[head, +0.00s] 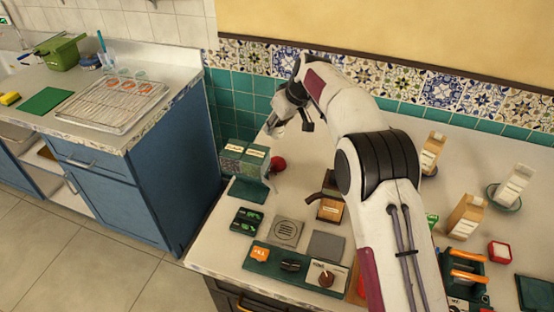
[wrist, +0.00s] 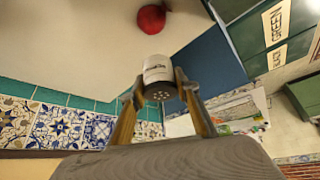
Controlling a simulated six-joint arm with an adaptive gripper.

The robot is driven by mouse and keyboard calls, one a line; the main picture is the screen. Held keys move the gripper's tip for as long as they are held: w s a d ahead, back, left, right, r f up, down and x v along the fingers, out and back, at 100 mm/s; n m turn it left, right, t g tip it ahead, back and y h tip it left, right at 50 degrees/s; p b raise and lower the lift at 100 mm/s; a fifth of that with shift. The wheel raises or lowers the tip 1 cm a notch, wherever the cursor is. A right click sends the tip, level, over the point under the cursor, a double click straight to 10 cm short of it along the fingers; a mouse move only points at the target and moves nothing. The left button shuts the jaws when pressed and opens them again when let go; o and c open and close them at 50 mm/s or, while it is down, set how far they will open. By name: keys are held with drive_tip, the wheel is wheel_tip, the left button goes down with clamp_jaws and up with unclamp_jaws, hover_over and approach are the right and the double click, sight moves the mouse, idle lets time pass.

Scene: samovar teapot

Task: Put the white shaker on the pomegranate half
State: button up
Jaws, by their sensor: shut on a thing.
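The white shaker (wrist: 157,70) is held between the two fingers of my gripper (wrist: 160,88) in the wrist view. Its dark, holed end faces the camera and a dark mark shows on its side. In the head view my gripper (head: 277,124) is above the back left of the counter, with the shaker small and hard to make out. The red pomegranate half (head: 278,163) lies on the counter, below my gripper in that picture. It also shows at the top of the wrist view (wrist: 152,19), apart from the shaker.
Green tea boxes (head: 243,157) stand just left of the pomegranate half, labelled GREEN and BLACK in the wrist view (wrist: 275,38). A brown-handled item (head: 329,208) and a metal grate (head: 287,231) are nearer the front. The tiled wall (head: 262,104) is behind.

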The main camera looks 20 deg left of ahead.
sight(277, 137)
drive_tip(key=shift+f, duration=2.5)
drive_tip(key=shift+f, duration=2.5)
drive_tip(key=shift+f, duration=0.15)
drive_tip(key=o, duration=1.2)
drive_tip(key=shift+o, duration=0.2)
